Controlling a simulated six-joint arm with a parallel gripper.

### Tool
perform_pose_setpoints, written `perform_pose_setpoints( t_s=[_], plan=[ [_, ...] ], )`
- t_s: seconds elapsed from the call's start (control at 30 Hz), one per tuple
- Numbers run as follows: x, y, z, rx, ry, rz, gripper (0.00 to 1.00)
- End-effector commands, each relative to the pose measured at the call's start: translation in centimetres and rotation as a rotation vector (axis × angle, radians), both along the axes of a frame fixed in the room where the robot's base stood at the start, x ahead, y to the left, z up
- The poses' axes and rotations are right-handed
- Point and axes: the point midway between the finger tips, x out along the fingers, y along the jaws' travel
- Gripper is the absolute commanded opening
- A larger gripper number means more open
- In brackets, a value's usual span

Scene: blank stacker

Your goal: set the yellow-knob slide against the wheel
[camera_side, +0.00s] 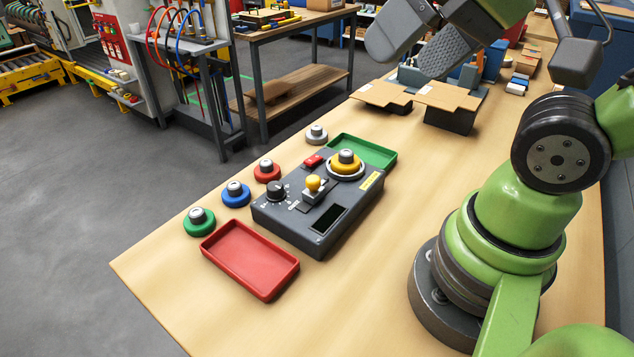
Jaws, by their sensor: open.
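The slide's yellow knob (313,183) stands on a small pale carriage in a dark slot on top of the grey control box (290,222). A black round dial (277,191) with pale marks sits left of the knob. A yellow disc with a grey hub (346,163) sits on a pale ring up and right of the knob. I cannot tell for sure which of these two is the wheel; the knob stands apart from both. My gripper (412,52) is open at the top of the view, empty and well away from the box.
Green (199,222), blue (236,194), red (267,171) and grey (316,135) discs stand along the box's left side. A red tray (250,260) lies in front, a green tray (375,152) behind. A red switch (312,161) is on the box. Cardboard pieces (447,97) lie farther back.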

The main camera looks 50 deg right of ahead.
Motion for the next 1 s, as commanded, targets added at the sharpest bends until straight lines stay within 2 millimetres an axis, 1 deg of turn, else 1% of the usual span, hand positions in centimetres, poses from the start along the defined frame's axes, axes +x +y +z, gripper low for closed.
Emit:
perform_pose_setpoints(
  t_s=[0.17,0.2,0.27,0.3,0.37,0.43,0.53,0.67,0.8,0.9,1.0],
  plan=[
    [0.0,0.0,0.0,0.000,0.000,0.000,0.86],
    [0.0,0.0,0.0,0.000,0.000,0.000,0.77],
    [0.1,0.0,0.0,-0.001,0.006,-0.002,0.63],
    [0.4,-0.1,0.0,-0.002,0.017,-0.003,0.54],
    [1.0,-0.1,-0.2,-0.005,0.045,-0.009,0.53],
    [2.2,-0.3,-0.5,-0.013,0.094,-0.018,0.53],
    [4.5,-0.7,-1.4,-0.029,0.188,-0.036,0.53],
    [7.7,-1.2,-3.6,-0.056,0.316,-0.060,0.53],
    [10.8,-1.7,-6.9,-0.087,0.450,-0.084,0.53],
    [12.4,-2.0,-9.5,-0.108,0.528,-0.096,0.53],
    [13.4,-2.2,-11.7,-0.123,0.588,-0.105,0.53]
  ],
)
